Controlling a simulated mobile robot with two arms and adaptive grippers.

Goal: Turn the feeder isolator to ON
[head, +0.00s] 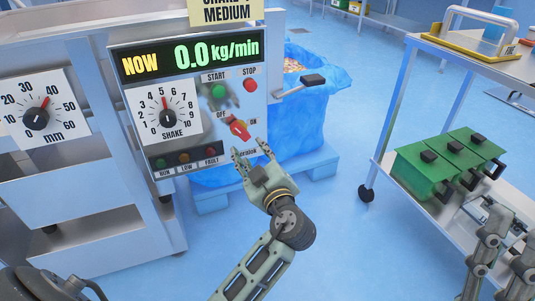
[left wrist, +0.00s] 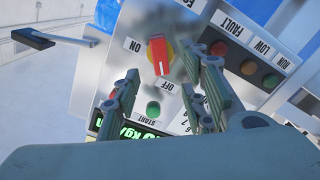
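The feeder isolator (head: 239,128) is a red handle on a yellow round base, low on the front of the control panel (head: 205,134). Its handle lies along the line to the OFF label; the ON label is to its right in the head view. In the left wrist view the isolator (left wrist: 158,54) shows upside down, its handle pointing down at OFF. My left gripper (head: 249,150) is open and empty just in front of and below the isolator. Its fingers (left wrist: 165,85) show apart, not touching the handle. My right gripper (head: 512,232) is partly in view at the lower right, fingers apart.
The green START button (head: 218,91) and red STOP button (head: 250,85) sit above the isolator. A lever (head: 312,80) sticks out right of the panel, before a blue-lined bin (head: 326,115). Green boxes (head: 430,170) stand on a cart shelf at right. The display (head: 190,55) reads 0.0 kg/min.

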